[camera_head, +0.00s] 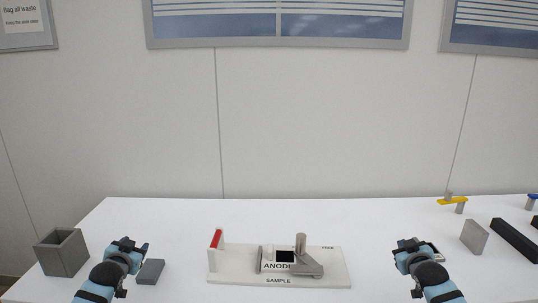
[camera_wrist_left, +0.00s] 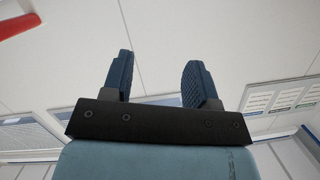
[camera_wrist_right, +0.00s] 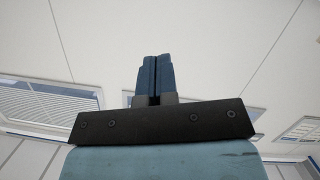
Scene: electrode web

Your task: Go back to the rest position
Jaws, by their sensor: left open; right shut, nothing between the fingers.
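My left gripper (camera_head: 131,246) is at the left of the table, between the grey open box and the white fixture. In the left wrist view its two fingers (camera_wrist_left: 158,78) stand apart with nothing between them. My right gripper (camera_head: 409,245) is right of the white fixture. In the right wrist view its fingers (camera_wrist_right: 154,75) are pressed together and hold nothing. Both wrist views look toward the wall and windows. A small pale item with a dark edge (camera_head: 432,249) lies just beside the right gripper, partly hidden by it.
The white fixture (camera_head: 220,275), marked ANODE and SAMPLE, stands at the middle front with a red-topped post and a metal lever. A grey open box (camera_head: 62,254) and a grey block (camera_head: 151,271) are at left. A grey plate (camera_head: 474,237), a black bar (camera_head: 514,240) and a yellow-handled tool (camera_head: 452,201) are at right.

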